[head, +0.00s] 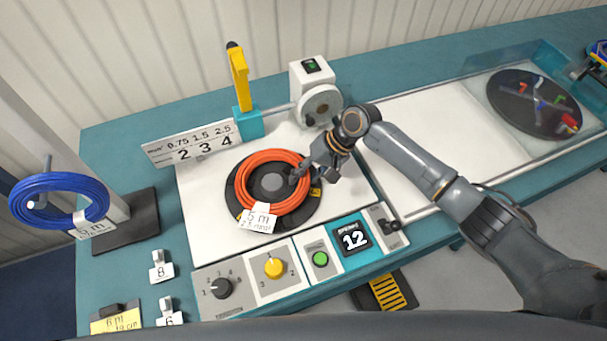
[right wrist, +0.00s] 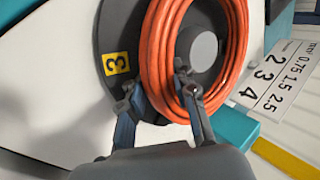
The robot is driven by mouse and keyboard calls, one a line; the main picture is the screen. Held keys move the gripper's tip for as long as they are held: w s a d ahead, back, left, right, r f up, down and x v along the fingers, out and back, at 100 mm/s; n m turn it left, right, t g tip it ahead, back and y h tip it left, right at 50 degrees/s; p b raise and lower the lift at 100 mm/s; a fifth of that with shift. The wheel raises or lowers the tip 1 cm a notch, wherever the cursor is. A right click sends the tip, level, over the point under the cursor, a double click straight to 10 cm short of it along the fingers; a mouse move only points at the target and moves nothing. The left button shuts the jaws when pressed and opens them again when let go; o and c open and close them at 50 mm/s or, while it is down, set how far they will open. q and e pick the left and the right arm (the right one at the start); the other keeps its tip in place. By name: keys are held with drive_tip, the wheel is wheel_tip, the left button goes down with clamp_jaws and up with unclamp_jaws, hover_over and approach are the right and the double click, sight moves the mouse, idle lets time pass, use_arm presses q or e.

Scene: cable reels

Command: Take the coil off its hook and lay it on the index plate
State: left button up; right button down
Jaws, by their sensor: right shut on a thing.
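An orange coil (head: 245,187) with a white "5 m" tag (head: 257,220) lies around the hub of the dark round index plate (head: 233,208). My right gripper (head: 301,178) is at the coil's right side, shut on its strands. In the right wrist view the gripper (right wrist: 158,92) has one finger outside the coil (right wrist: 153,45) and one inside the ring, by the hub. A yellow "3" label (right wrist: 116,64) shows on the plate (right wrist: 112,25) there. My left gripper is not seen.
A blue coil (head: 60,183) hangs on a hook at the left. A control panel with knobs, a green button and a "12" display (head: 353,237) lies in front of the plate. A white motor unit (head: 318,95) and a number sign (head: 190,143) stand behind it.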

drive_tip(key=shift+f, duration=0.15)
idle(0.3)
drive_tip(key=shift+s+f+y+b, duration=0.1)
drive_tip(key=shift+f+y+b, duration=0.4)
drive_tip(key=shift+b, duration=0.3)
drive_tip(key=c, duration=1)
unclamp_jaws()
drive_tip(key=shift+o, duration=0.2)
